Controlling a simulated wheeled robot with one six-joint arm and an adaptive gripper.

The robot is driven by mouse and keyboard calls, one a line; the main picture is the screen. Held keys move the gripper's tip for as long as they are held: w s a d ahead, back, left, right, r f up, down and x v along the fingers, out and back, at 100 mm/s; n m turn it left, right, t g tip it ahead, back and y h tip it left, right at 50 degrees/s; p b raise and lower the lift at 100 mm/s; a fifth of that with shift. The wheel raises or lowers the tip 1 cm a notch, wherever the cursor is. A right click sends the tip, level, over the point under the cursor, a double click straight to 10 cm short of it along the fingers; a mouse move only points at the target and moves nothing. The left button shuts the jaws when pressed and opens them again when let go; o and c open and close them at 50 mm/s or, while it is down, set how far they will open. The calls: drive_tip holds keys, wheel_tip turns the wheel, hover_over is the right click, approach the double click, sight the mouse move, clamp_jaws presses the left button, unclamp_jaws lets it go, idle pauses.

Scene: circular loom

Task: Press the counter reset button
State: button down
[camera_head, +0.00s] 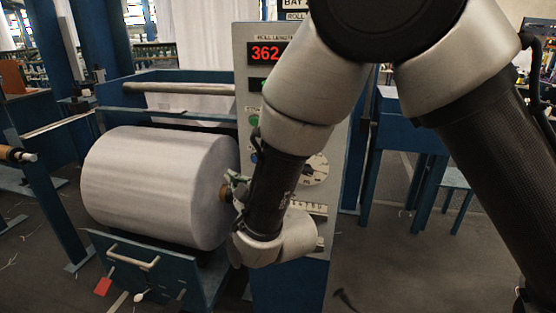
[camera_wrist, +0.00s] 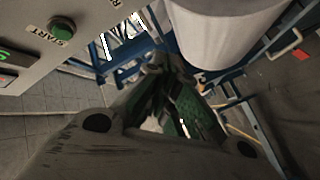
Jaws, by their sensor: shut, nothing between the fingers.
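The grey control panel (camera_head: 338,130) carries a red "ROLL LENGTH" display (camera_head: 265,54) reading 362, partly covered by my arm. A green button (camera_head: 253,121) sits below it; the wrist view shows a green button labelled START (camera_wrist: 62,27). A blue round part (camera_head: 253,157) shows at the arm's edge. A white counter strip with digits (camera_head: 312,208) shows lower on the panel. I cannot make out which part is the reset button; my arm hides much of the panel. My gripper (camera_head: 230,188) is shut and empty, in front of the panel's left side, by the roll's end.
A large white fabric roll (camera_head: 150,185) lies left of the panel in a blue frame (camera_head: 150,80). A dial (camera_head: 316,168) is on the panel. A blue stool (camera_head: 450,180) stands right; the floor there is mostly clear.

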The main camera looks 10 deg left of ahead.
drive_tip(key=shift+f+n, duration=0.15)
drive_tip(key=shift+n, duration=0.15)
drive_tip(key=shift+w, duration=0.1)
drive_tip(key=w, duration=0.8)
drive_tip(key=shift+w+d, duration=0.3)
idle(1.3)
drive_tip(key=shift+w+d, duration=0.1)
drive_tip(key=shift+w, duration=0.35)
drive_tip(key=shift+w, duration=0.45)
idle(0.5)
drive_tip(key=shift+s, duration=0.9)
